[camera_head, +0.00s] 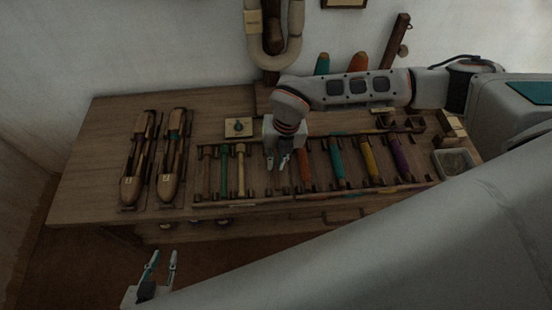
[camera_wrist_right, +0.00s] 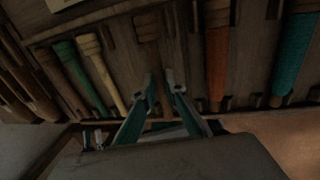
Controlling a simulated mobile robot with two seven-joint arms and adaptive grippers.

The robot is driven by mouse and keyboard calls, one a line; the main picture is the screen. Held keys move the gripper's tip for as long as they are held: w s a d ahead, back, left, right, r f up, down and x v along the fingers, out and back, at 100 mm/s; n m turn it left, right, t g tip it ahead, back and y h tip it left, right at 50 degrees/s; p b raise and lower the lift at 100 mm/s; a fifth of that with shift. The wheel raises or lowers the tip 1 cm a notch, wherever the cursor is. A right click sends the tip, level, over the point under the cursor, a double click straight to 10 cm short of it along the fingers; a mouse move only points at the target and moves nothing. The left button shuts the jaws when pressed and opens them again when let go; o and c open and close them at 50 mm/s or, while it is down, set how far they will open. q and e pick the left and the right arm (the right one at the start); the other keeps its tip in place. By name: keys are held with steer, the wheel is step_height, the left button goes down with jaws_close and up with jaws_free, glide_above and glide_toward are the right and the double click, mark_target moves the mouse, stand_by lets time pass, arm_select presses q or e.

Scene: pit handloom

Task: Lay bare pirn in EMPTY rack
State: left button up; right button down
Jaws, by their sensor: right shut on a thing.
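My right gripper (camera_head: 278,166) is over the middle of the long pirn rack (camera_head: 262,203) on the table, between the cream pirn and the orange pirn. The rack's left part holds a green pirn (camera_head: 224,172) and a cream pirn (camera_head: 240,170). My left gripper (camera_head: 164,254) is open and empty, in front of the table.
Orange (camera_head: 304,168), teal (camera_head: 337,160), yellow (camera_head: 369,158) and purple (camera_head: 399,156) pirns lie in the rack's right part. Two shuttles (camera_head: 171,160) lie at the left. A small plaque (camera_head: 239,128) stands behind the rack and a grey-filled tray (camera_head: 454,162) at the right.

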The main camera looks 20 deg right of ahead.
steer(key=c, duration=1.7)
jaws_free()
